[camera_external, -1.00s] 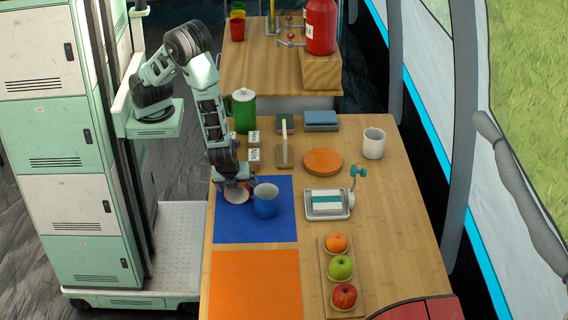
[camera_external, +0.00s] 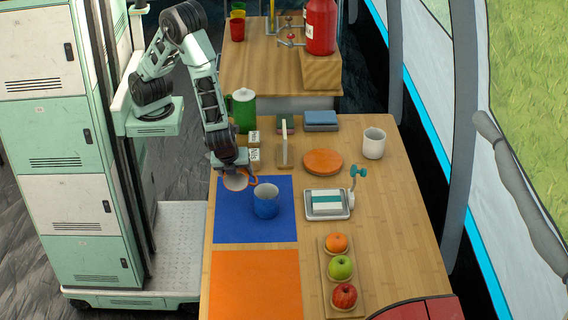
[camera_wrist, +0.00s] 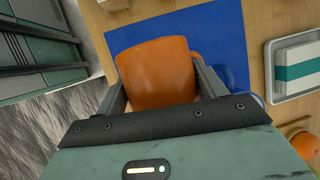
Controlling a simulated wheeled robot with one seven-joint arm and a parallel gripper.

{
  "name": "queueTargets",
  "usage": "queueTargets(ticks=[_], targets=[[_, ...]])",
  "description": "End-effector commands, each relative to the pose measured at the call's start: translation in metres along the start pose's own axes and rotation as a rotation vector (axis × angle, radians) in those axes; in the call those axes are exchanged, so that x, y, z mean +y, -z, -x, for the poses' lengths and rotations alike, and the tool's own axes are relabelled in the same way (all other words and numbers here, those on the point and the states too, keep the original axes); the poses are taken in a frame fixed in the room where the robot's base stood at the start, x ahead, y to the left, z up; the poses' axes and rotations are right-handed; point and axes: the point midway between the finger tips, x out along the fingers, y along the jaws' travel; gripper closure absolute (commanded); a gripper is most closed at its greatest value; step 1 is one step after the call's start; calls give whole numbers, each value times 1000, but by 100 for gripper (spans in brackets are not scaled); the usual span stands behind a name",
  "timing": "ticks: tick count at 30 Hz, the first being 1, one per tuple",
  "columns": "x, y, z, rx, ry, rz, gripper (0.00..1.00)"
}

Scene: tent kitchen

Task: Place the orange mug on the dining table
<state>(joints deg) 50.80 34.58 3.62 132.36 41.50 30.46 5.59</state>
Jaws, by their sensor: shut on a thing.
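The orange mug (camera_external: 236,181) is in my gripper (camera_external: 232,168), at the upper left of the blue mat. It appears a little above the mat, its pale opening facing the external camera. In the wrist view the orange mug (camera_wrist: 156,72) fills the space between the two fingers of my gripper (camera_wrist: 162,84). The dining table (camera_external: 392,220) is the long light-wood table under the mats. A blue mug (camera_external: 265,204) stands on the blue mat, right of and below the orange mug. In the wrist view the blue mug is mostly hidden behind the right finger.
The blue mat (camera_external: 235,228) and an orange mat (camera_external: 255,285) lie along the left edge. A tray with a white-and-teal box (camera_external: 327,200), a fruit board (camera_external: 328,262), a white mug (camera_external: 373,143) and a green pitcher (camera_external: 244,110) stand around. Bare wood lies right of the tray.

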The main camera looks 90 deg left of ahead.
Motion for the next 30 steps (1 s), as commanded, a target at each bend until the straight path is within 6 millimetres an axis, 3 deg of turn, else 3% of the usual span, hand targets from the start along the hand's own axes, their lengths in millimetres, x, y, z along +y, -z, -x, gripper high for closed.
queueTargets(ticks=[6, 16, 20, 24, 30], targets=[[-6, -14, 34, 1, 1, 1, 58], [-14, -22, 42, -8, -12, 39, 58], [-40, -38, 39, -32, -55, 174, 58], [-81, -70, 32, -75, -139, 411, 58], [-126, -123, 19, -127, -268, 722, 58]])
